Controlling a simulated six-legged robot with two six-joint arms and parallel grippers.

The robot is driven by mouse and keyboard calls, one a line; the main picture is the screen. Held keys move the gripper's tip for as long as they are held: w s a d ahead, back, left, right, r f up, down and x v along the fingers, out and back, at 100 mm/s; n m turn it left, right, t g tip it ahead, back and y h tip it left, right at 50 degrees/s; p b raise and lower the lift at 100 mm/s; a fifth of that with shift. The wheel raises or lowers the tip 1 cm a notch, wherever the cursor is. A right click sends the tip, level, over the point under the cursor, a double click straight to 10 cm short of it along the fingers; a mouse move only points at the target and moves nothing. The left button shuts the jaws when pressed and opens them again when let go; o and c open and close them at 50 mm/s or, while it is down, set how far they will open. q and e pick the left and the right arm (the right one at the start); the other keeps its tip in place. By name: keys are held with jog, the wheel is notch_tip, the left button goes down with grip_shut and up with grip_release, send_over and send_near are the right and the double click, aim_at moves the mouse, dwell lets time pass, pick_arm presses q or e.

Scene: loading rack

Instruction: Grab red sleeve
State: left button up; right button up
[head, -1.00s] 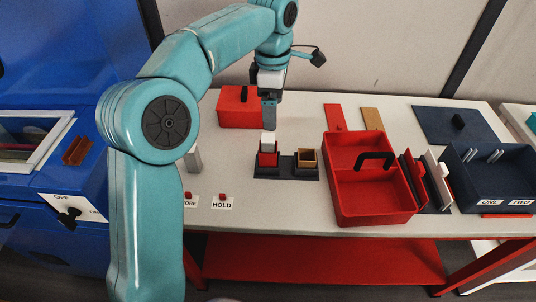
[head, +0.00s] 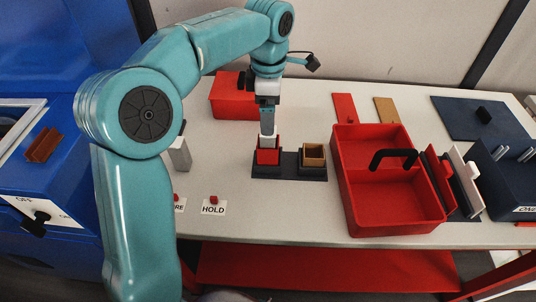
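The red sleeve (head: 268,157) is a small square piece on the left part of a dark base (head: 290,175) on the table. My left gripper (head: 268,139) points straight down over it. A pale white part shows between the grey finger and the sleeve's top; I cannot tell whether it is a fingertip or a separate block. The gripper meets or nearly meets the sleeve. The fingers overlap from this side, so their gap is hidden. My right gripper is not in view.
A tan sleeve (head: 314,155) stands right beside on the same base. A red box (head: 235,105) is behind, a red two-part tray (head: 350,190) to the right, and a grey upright block (head: 180,155) to the left. A HOLD button (head: 213,199) is in front.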

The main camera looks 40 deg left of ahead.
aim_at(268, 139)
pick_arm(q)
notch_tip(268, 139, down, 4)
jog(key=shift+d+r, duration=0.15)
jog(key=shift+r, duration=0.1)
jog(key=shift+s+f, duration=0.25)
jog(key=shift+f, duration=0.3)
jog(key=shift+w+a+f, duration=0.15)
jog(key=shift+f, duration=1.15)
jog(key=shift+w+a+f, duration=0.1)
jog(key=shift+w+f, duration=0.05)
jog(key=shift+f, duration=1.15)
